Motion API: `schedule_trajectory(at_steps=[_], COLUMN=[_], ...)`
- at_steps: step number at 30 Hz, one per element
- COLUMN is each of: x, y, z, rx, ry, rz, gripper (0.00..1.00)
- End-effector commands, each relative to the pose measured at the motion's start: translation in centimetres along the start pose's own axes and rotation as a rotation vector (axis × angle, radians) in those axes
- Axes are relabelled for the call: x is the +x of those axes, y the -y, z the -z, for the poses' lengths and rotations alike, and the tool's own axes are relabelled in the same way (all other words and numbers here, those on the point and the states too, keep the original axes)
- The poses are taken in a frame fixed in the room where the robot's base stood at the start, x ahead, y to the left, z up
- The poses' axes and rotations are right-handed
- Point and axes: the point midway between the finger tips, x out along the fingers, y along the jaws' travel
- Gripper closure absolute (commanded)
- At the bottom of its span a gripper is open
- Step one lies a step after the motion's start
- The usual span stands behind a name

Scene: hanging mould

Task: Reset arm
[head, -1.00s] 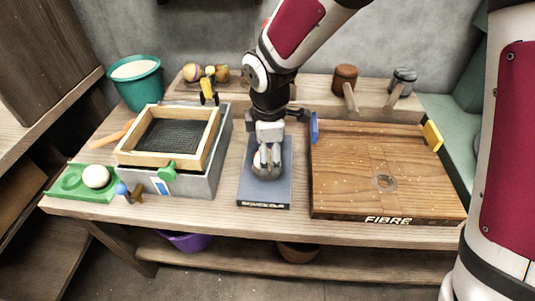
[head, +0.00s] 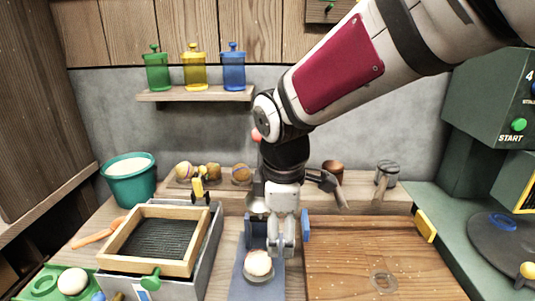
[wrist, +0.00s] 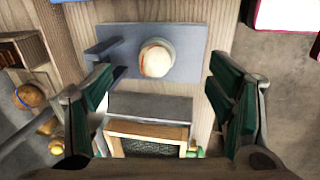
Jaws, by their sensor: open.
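My gripper (head: 284,250) points down over the table in the head view, above a dark blue-grey plate (head: 238,290). Its two green-padded fingers (wrist: 165,95) are spread apart in the wrist view, with nothing held between them. A pale ball with an orange-brown mark (head: 258,263) sits on the plate near the fingertips in the head view. In the wrist view the ball (wrist: 156,60) lies on the plate (wrist: 188,68), apart from the fingers. The front of the plate is cut off in the head view.
A grey box with a mesh-bottomed wooden frame (head: 125,238) stands left, beside a green tray (head: 42,284) with a white ball (head: 73,281). A wooden board (head: 345,262) lies right. A teal bucket (head: 131,186) and a bottle shelf (head: 195,95) are behind. Open air surrounds the upper arm.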

Motion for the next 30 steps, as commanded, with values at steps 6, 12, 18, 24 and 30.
schedule_trajectory(at_steps=[6, 12, 18, 24, 30], x=[-5.1, -7.9, -8.8, -8.8, -10.2], y=[4.9, 11.4, 16.9, 21.0, 22.6], z=[-8.7, -14.4, -17.3, -18.6, -18.9], rx=[0.456, 0.876, 1.197, 1.421, 1.529], ry=[0.051, 0.072, 0.071, 0.063, 0.047], rz=[-0.008, 0.002, 0.023, 0.046, 0.050], gripper=[0.25, 0.25, 0.25, 0.25, 0.25])
